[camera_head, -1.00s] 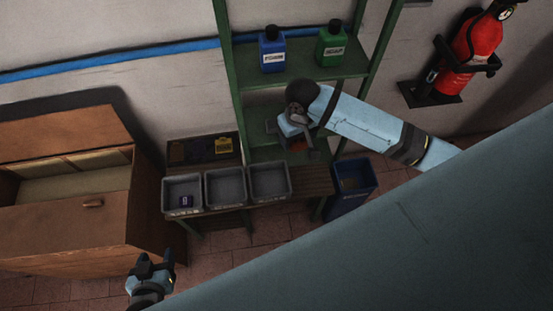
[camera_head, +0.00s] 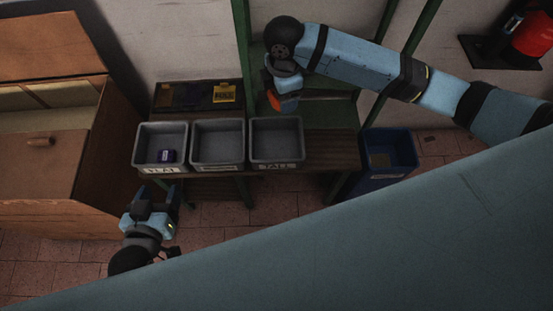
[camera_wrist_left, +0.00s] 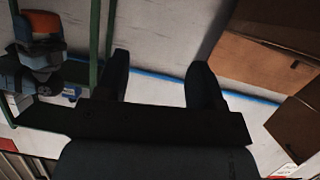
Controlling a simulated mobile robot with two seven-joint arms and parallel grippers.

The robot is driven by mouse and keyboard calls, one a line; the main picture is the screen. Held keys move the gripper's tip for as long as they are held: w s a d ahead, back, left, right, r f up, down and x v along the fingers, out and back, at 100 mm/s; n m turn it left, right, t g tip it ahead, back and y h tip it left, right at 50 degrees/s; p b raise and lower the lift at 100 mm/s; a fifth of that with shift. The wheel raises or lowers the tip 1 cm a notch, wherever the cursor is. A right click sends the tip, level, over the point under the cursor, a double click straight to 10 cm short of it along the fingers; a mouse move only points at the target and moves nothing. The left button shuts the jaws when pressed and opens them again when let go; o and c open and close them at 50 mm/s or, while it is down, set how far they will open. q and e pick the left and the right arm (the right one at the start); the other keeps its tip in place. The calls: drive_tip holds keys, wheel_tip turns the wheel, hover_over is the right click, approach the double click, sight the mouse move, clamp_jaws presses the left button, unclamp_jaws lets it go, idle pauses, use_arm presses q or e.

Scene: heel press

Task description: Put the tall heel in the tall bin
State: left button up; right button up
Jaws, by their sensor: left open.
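The grey tall bin (camera_head: 277,157), labelled TALL, is the rightmost of three bins on the bench in the head view. My right gripper (camera_head: 279,96) is behind and above that bin, with an orange piece (camera_head: 273,101) at its fingers. The orange piece also shows in the left wrist view (camera_wrist_left: 41,22). It looks gripped, but the fingers partly hide it, and I cannot make out its shape or confirm that it is the tall heel. My left gripper (camera_head: 158,194) is open and empty, low in front of the flat bin; its spread fingers show in the left wrist view (camera_wrist_left: 160,78).
The middle bin (camera_head: 217,157) looks empty. A blue waste bin (camera_head: 385,150) stands right of the bench. A brown wooden cabinet (camera_head: 40,180) is at left. Green shelf posts (camera_head: 243,50) rise behind the bench.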

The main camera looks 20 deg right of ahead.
use_arm(q)
wheel_tip(320, 180, down, 4)
drive_tip(key=b, duration=0.5)
use_arm(e)
wheel_tip(320, 180, down, 6)
drive_tip(key=a+n, duration=0.1)
drive_tip(key=n, duration=0.3)
drive_tip(key=n+b, duration=0.1)
drive_tip(key=b, duration=0.5)
approach(277, 148)
drive_tip(key=shift+f, duration=0.8)
wheel_tip(277, 148, down, 5)
drive_tip(key=shift+a+f+b, duration=0.1)
drive_tip(key=shift+b, duration=0.95)
use_arm(q)
drive_tip(key=w+d+r+t+h, duration=0.1)
drive_tip(key=d+r+t+h, duration=0.3)
drive_tip(key=r, duration=0.3)
drive_tip(key=shift+d+r+m, duration=0.15)
drive_tip(key=shift+d+m, duration=0.15)
drive_tip(key=shift+d, duration=0.2)
use_arm(e)
drive_tip(key=o, duration=1)
